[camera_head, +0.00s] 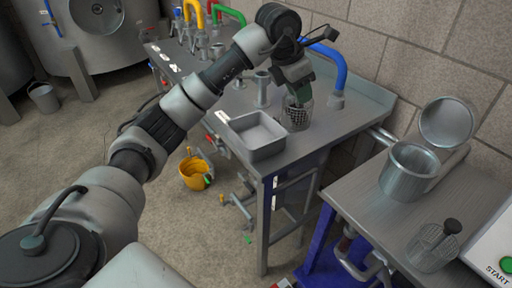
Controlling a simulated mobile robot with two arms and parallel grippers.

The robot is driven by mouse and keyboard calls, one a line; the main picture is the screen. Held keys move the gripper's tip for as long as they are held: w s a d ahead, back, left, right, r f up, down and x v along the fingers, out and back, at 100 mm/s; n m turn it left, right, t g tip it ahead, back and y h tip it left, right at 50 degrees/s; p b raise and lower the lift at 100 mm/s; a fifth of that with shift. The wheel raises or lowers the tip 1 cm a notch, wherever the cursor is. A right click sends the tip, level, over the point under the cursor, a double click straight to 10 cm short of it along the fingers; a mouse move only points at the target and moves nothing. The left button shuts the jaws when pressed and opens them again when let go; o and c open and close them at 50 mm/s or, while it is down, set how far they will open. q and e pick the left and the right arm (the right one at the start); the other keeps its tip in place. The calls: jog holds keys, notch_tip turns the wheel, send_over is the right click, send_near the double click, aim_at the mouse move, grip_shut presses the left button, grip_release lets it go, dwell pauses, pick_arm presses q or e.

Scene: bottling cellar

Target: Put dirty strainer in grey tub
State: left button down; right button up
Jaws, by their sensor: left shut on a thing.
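My left gripper (299,92) is shut on a mesh strainer (296,115), a small grey perforated cup. The strainer is upright, just right of the grey tub (266,152) on the steel bench. I cannot tell whether it touches the bench, and any dirt on it is too small to make out. The tub is a rectangular, open container and looks empty. My gripper covers the strainer's top. My right gripper is out of view.
Pipes with coloured bends, the blue one (337,68) closest, rise behind the gripper. A yellow bucket (194,174) stands on the floor.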

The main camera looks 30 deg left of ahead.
pick_arm(q)
jog(key=shift+w+a+r+n+y, duration=0.2)
jog(key=shift+w+a+n+y, duration=0.15)
jog(key=shift+a+n, duration=0.45)
jog(key=a+f, duration=1)
jog(key=a, duration=0.1)
jog(key=shift+w+f+n+b, duration=0.3)
jog(key=shift+w+f, duration=0.05)
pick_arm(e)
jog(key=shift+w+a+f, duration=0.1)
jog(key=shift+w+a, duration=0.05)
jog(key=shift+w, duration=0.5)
pick_arm(q)
jog(key=shift+a+f, duration=0.1)
jog(key=shift+f, duration=0.05)
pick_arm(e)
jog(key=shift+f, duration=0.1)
pick_arm(q)
jog(key=shift+f, duration=0.45)
jog(key=c, duration=0.9)
grip_release()
jog(key=shift+o, duration=0.4)
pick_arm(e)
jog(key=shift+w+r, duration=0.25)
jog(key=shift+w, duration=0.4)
